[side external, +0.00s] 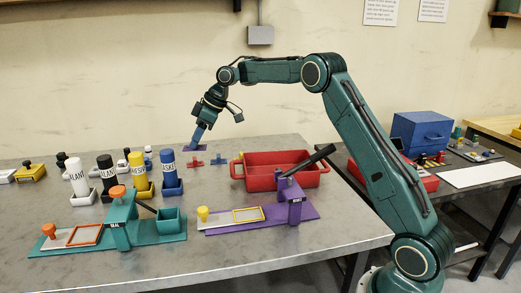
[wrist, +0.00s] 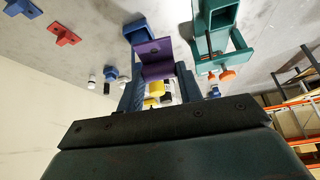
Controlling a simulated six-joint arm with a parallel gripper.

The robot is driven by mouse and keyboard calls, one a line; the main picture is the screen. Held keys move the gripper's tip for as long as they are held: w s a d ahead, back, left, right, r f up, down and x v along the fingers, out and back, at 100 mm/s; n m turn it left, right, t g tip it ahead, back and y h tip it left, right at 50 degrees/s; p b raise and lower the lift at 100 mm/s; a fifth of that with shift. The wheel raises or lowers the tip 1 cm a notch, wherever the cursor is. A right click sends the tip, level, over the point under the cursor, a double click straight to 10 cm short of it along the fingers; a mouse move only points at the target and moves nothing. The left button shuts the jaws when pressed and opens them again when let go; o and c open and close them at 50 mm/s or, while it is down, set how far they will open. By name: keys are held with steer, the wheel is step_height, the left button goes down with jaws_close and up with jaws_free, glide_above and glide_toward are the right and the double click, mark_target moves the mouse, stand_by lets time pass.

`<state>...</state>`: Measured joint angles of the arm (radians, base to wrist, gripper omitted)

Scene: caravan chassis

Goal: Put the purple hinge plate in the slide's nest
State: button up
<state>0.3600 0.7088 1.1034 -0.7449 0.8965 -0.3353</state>
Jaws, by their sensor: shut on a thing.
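The purple hinge plate (wrist: 153,50) shows as a bent plate between the fingers in the wrist view. My gripper (wrist: 157,88) is shut on it. In the side view my gripper (side external: 197,137) points down at the back of the table, with the purple plate (side external: 187,148) at its tip. I cannot tell whether the plate touches the table. A purple fixture (side external: 300,212) at the front right has a slide with a yellow knob and a yellow-framed nest (side external: 248,214). A teal fixture (side external: 150,233) at the front left has a slide with an orange knob and an orange-framed nest (side external: 86,235). Both nests look empty.
Several labelled bottles (side external: 137,172) stand in holders at the left. A red tray (side external: 285,182) lies right of centre, behind the purple fixture. Small red (side external: 195,163) and blue (side external: 217,159) plates lie near my gripper. The front middle of the table is clear.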

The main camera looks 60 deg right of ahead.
steer(key=shift+s+d+r+n+g+y, duration=0.1)
steer(key=shift+d+r+n, duration=0.15)
steer(key=shift+d, duration=0.2)
steer(key=shift+d+r+n+g+y, duration=0.1)
steer(key=shift+d+r+n, duration=0.15)
steer(key=shift+d, duration=0.2)
steer(key=shift+s+d+r+n+g+y, duration=0.1)
steer(key=shift+d+r+n, duration=0.15)
steer(key=shift+d, duration=0.2)
step_height(320, 180, down, 16)
steer(key=shift+r, duration=0.15)
steer(key=shift+f, duration=1.95)
steer(key=shift+f, duration=0.15)
steer(key=o, duration=1)
